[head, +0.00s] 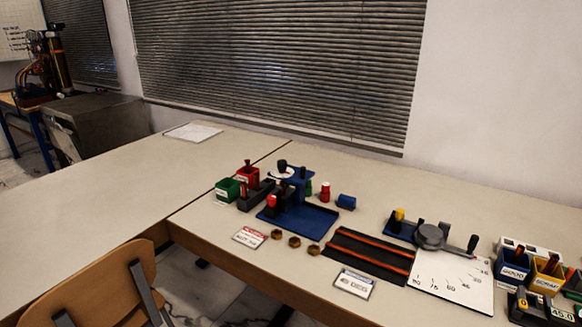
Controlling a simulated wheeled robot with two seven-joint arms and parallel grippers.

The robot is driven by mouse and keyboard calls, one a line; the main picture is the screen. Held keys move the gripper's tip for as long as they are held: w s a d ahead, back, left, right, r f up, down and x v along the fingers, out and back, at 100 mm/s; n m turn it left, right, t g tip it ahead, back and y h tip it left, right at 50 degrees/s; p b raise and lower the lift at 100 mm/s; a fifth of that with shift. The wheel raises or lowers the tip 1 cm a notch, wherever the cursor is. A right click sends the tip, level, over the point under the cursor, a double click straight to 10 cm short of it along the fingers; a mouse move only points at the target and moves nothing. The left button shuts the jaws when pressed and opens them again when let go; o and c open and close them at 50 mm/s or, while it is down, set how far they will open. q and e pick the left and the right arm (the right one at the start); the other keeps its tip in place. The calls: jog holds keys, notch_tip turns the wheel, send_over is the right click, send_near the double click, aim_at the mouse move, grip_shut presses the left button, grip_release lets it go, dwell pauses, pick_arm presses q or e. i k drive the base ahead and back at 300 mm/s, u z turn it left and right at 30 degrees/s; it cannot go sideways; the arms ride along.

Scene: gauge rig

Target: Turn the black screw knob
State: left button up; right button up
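Neither of my grippers is in the head view. A blue gauge stand (310,217) stands on the table right of centre. A small black knob (282,164) sits at its top beside a white dial, and a red knob (272,201) is lower on its left. To the right, a blue bar with a dark round hub (431,236) lies at a white angle sheet (457,283). Its dark arm ends in a black upright knob (472,244). I cannot tell for certain which black knob is the screw knob. Nothing touches these knobs.
Several brown hex nuts (294,242) and a black rail plate (345,243) lie in front. Blue (511,271) and yellow (544,283) bins stand far right. The left table (130,210) is mostly clear; a chair (95,285) stands before it.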

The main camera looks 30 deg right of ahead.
aim_at(282, 165)
jog(key=u, duration=0.4)
jog(key=i, duration=0.9)
jog(key=z, duration=0.7)
